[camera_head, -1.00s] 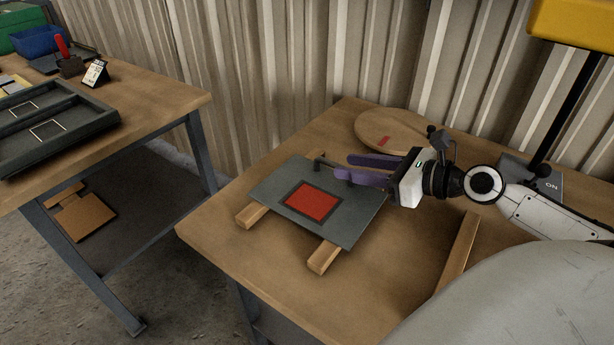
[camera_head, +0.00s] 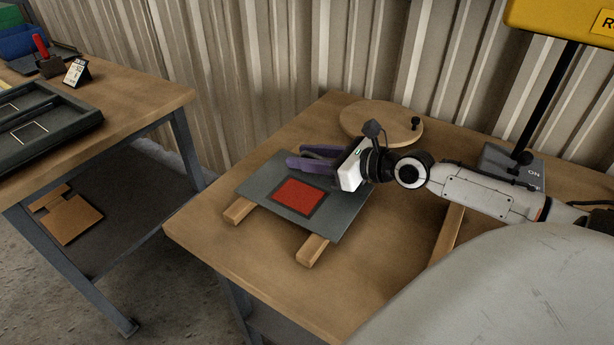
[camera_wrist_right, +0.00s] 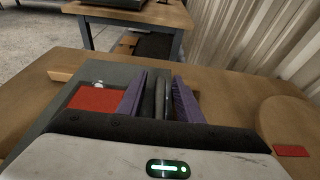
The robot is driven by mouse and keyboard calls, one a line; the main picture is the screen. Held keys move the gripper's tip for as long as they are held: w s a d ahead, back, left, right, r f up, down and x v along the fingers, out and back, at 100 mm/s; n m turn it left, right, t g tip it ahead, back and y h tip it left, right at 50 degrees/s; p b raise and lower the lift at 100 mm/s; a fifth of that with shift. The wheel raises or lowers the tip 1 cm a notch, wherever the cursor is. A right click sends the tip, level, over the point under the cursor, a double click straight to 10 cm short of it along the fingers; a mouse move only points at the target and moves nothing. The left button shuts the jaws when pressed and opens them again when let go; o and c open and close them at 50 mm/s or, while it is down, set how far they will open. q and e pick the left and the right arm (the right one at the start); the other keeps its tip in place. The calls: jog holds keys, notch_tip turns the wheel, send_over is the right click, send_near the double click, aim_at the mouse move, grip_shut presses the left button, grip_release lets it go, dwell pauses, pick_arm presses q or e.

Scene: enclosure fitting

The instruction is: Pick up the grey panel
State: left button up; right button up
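The grey panel (camera_head: 345,208) lies flat across two wooden strips on the near table, with a red square (camera_head: 297,196) on its face. It also shows in the right wrist view (camera_wrist_right: 112,76). My right gripper (camera_head: 305,158) reaches in from the right, low over the panel's far edge, its purple fingers pointing left. In the right wrist view the fingers (camera_wrist_right: 160,95) are apart, with a dark grey handle-like bar (camera_wrist_right: 160,92) between them. Narrow gaps seem to show beside the bar. In the head view the fingers hide this bar. My left gripper is out of view.
The wooden strips (camera_head: 312,251) stick out under the panel's near edge. A round wooden board (camera_head: 375,122) lies behind the gripper. Another strip (camera_head: 447,235) lies to the right. A second table (camera_head: 140,105) with a dark tray (camera_head: 45,128) stands at left, across a gap.

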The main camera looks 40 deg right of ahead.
grip_shut()
dwell(1.4)
jog(key=shift+r, duration=0.15)
